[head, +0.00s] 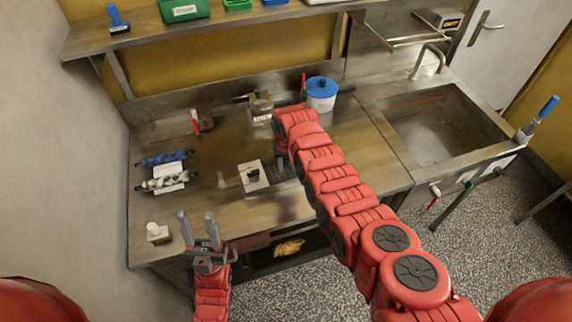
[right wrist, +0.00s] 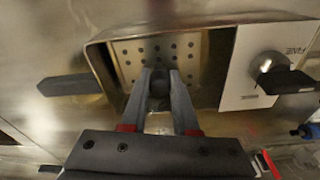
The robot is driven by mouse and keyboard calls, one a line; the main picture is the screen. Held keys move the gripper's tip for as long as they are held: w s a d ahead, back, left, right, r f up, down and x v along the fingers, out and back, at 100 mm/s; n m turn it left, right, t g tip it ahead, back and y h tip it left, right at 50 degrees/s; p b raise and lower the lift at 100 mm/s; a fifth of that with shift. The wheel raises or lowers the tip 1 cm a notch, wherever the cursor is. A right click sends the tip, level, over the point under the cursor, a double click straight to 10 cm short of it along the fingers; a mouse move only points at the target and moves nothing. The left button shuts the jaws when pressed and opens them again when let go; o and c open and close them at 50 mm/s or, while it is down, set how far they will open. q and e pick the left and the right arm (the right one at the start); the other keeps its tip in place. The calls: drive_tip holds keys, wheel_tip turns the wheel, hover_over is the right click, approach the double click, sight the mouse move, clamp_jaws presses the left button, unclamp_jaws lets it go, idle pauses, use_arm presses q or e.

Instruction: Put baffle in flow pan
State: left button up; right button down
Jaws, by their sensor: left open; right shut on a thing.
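The baffle, seen as a perforated metal plate (right wrist: 128,60) with a dark knob (right wrist: 160,82), shows in the right wrist view. My right gripper (right wrist: 160,76) is shut on that knob. The plate appears within the rim of the metal flow pan (right wrist: 97,62); I cannot tell whether it rests on the bottom or hangs above it. In the head view my right forearm hides the right fingertips and much of the pan area. My left gripper (head: 198,216) is open and empty, upright at the table's front left edge.
A white panel with a black knob (head: 253,174) is beside the pan. Blue and white rollers (head: 165,158), a small white block (head: 158,233), a blue-lidded pot (head: 321,94) and a metal-and-glass item (head: 260,105) stand around. A sink (head: 430,125) is at right.

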drive_tip(key=shift+f, duration=0.1)
drive_tip(key=c, duration=0.7)
unclamp_jaws()
